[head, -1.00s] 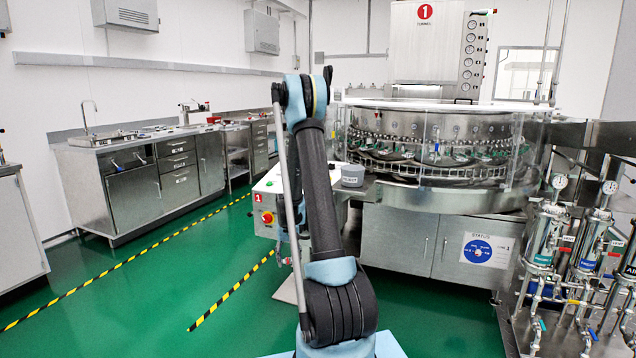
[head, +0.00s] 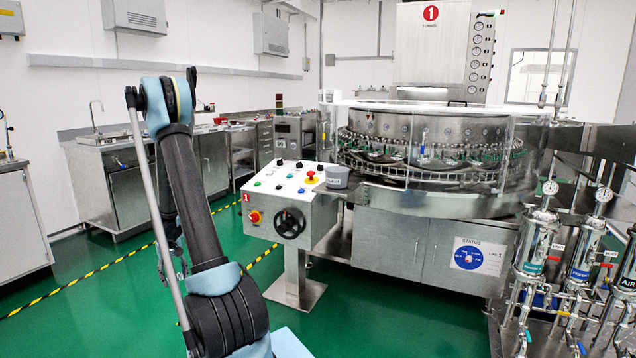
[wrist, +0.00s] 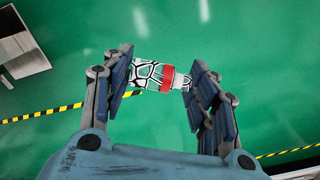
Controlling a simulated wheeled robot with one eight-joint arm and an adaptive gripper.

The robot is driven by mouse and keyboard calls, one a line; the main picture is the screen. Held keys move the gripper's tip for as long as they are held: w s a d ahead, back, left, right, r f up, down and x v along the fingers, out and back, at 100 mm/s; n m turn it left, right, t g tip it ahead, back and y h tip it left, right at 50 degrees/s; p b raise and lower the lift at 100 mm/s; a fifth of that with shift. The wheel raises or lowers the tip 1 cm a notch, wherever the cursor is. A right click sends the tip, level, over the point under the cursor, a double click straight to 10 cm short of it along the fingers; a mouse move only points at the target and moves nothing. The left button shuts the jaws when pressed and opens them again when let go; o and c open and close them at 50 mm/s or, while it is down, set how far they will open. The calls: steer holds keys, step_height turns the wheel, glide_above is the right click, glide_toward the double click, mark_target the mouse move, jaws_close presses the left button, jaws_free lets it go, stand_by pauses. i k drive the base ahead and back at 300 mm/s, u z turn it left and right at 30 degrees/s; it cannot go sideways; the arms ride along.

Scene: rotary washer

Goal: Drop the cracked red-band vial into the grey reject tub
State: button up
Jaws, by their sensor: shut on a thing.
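The vial (wrist: 147,74) shows in the wrist view. It has a black crack pattern on white, a red band and a narrow clear end pointing right. My gripper (wrist: 158,86) is shut on it, one finger at each end, with green floor below. The grey reject tub (head: 335,177) is a small round tub with a label. It stands on the washer's front ledge, just right of the control panel, well to the right of my arm. Its inside cannot be seen.
The control panel (head: 290,181) on its pedestal, with buttons and a handwheel (head: 290,223), stands between my arm and the tub. The rotary washer (head: 430,145) has clear guards behind the tub. Filter housings (head: 537,243) stand at right. Green floor is open in front of the panel.

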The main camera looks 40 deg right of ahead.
mark_target(336, 186)
steer(key=z, duration=0.05)
steer(key=k, duration=1.3)
steer(key=z, duration=1.35)
steer(key=i, duration=1.7)
